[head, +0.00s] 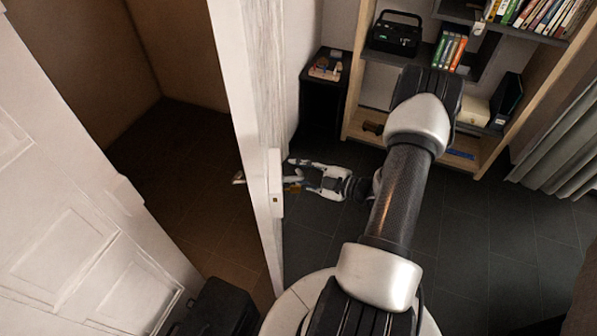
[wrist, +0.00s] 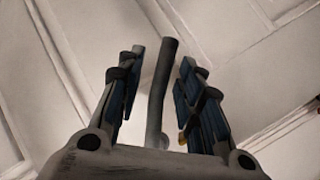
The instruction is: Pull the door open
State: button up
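The white door (head: 262,130) stands nearly edge-on in the head view, with a latch plate on its edge. A lever handle (head: 238,179) sticks out on its left side. My gripper (head: 296,176) is on the door's right side, level with the latch plate. In the wrist view my gripper (wrist: 157,85) is open, its two dark fingers on either side of a grey handle bar (wrist: 160,85). Gaps show between the bar and both fingers. The white panelled door face lies behind. In the head view the handle on my gripper's side is mostly hidden by the fingers.
A dark floor gap with a brown-walled space (head: 180,60) lies left of the door. A white panelled surface (head: 60,200) fills the far left, with a black box (head: 215,310) below. A bookshelf (head: 350,75) and a dark side cabinet (head: 322,95) stand behind right. Floor (head: 490,240) at right is clear.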

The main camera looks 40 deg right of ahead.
jog(key=v, duration=1.2)
